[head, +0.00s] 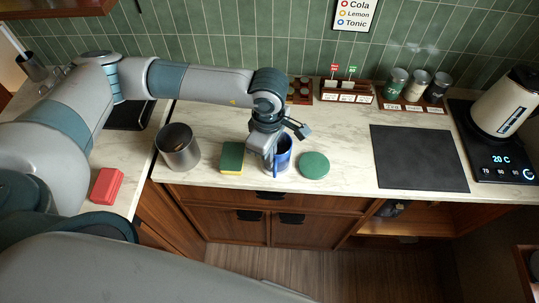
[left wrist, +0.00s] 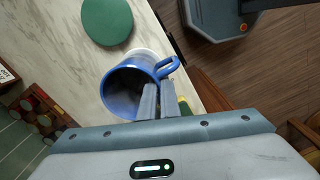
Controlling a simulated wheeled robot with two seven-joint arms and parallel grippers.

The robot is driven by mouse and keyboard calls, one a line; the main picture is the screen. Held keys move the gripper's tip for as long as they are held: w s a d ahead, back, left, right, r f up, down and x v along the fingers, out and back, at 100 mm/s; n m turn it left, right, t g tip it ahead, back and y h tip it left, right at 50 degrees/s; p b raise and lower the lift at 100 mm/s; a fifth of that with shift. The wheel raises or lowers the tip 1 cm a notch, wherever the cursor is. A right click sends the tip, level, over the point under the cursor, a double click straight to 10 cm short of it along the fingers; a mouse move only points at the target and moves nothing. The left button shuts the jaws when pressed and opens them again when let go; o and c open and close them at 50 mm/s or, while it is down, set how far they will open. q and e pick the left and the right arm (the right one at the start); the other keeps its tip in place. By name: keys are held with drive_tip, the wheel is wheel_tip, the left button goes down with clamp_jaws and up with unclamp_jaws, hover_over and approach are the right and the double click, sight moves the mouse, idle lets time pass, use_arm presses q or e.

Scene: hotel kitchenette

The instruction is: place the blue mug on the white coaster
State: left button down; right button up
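The blue mug (head: 284,156) is near the front edge of the counter, between a sponge and a green coaster. My left gripper (head: 268,146) comes down over its left side. In the left wrist view the mug (left wrist: 117,88) shows its open mouth, and the left gripper's fingers (left wrist: 158,90) are close together with the mug's wall between them, beside the handle. A strip of a white disc, seemingly the white coaster (left wrist: 143,51), shows past the mug's rim; the mug hides the rest. I cannot tell whether mug and coaster touch. My right gripper is not in view.
The green coaster (head: 314,165) lies close right of the mug. A green and yellow sponge (head: 231,157) and a metal canister (head: 177,147) stand to the left. A dark mat (head: 418,158) and a kettle (head: 504,104) are at right. A wooden rack (head: 346,92) stands behind.

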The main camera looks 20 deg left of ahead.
use_arm(q)
drive_tip(key=shift+f, duration=0.1)
drive_tip(key=c, duration=2)
unclamp_jaws()
drive_tip(key=shift+r, duration=0.25)
wheel_tip(320, 180, up, 11)
drive_tip(key=b, duration=0.5)
drive_tip(key=shift+f, duration=0.1)
drive_tip(key=shift+s+r, duration=0.1)
drive_tip(key=shift+r, duration=0.45)
